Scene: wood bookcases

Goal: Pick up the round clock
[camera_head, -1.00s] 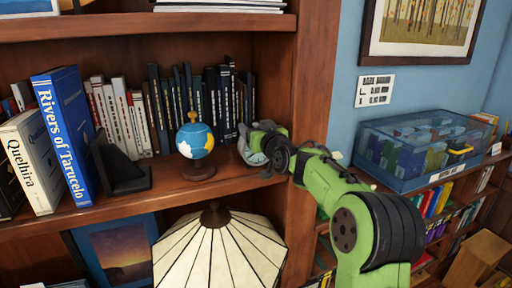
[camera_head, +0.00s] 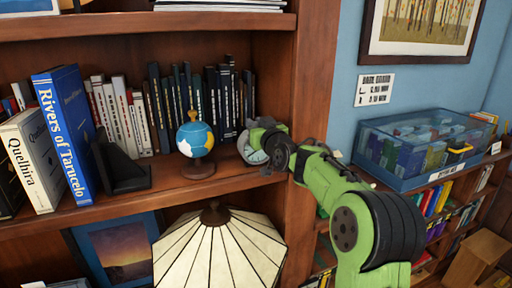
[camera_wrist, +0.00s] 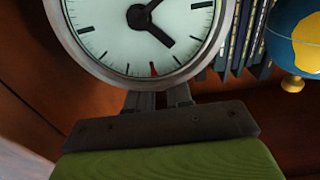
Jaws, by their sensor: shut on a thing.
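The round clock (camera_wrist: 120,42) fills the upper part of the wrist view, with a pale face, dark hands and a grey rim. My gripper (camera_wrist: 158,98) is shut on its lower rim. In the head view the clock (camera_head: 254,146) is mostly hidden behind my gripper (camera_head: 262,163), at the right end of the shelf. I cannot tell whether the clock touches the shelf.
A small globe (camera_head: 195,139) on a wooden stand is just left of the clock. A row of dark books (camera_head: 212,100) stands behind. The bookcase's upright side (camera_head: 309,85) is close on the right. A black bookend (camera_head: 122,168) and a lampshade (camera_head: 218,250) are further off.

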